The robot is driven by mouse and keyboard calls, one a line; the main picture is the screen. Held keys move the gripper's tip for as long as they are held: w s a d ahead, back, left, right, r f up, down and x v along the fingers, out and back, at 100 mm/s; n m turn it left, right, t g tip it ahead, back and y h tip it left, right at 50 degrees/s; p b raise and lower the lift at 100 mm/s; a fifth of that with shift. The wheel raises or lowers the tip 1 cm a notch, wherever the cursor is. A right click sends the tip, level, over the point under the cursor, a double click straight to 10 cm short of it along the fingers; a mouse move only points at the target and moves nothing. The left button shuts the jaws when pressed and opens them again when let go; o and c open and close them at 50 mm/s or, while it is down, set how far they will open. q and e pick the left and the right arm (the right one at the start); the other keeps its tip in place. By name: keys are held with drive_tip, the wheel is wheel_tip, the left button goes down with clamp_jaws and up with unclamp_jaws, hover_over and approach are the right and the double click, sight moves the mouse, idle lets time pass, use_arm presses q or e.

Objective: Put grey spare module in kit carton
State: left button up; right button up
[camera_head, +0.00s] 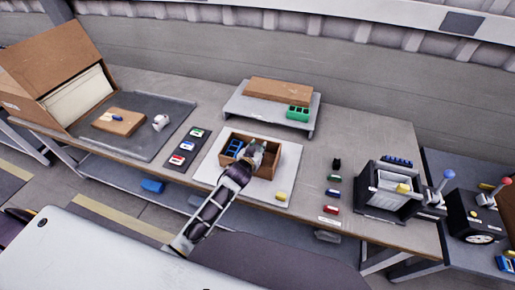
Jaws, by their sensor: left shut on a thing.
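The kit carton (272,172), a small open brown box, sits on a white mat (291,160) in the middle of the table. A blue item (233,148) is in its left part. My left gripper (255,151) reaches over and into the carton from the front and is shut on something. The held thing is small and mostly hidden by the gripper; it looks like the grey spare module. I cannot tell whether it touches the carton floor. My right gripper is not in view.
Left of the mat is a dark strip (180,165) with coloured modules. A riser (262,112) with a green crate (298,113) stands behind. A yellow piece (281,196) lies on the mat's front right. Coloured modules (332,209) and a grey bin (388,190) stand to the right.

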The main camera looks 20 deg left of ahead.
use_arm(q)
drive_tip(key=shift+f, duration=0.6)
drive_tip(key=o, duration=1.1)
drive_tip(key=shift+r, duration=0.1)
drive_tip(key=shift+r, duration=0.45)
drive_tip(key=shift+s+r, duration=0.15)
drive_tip(key=v, duration=1.1)
drive_tip(key=shift+s+r, duration=0.2)
drive_tip(key=shift+s, duration=0.1)
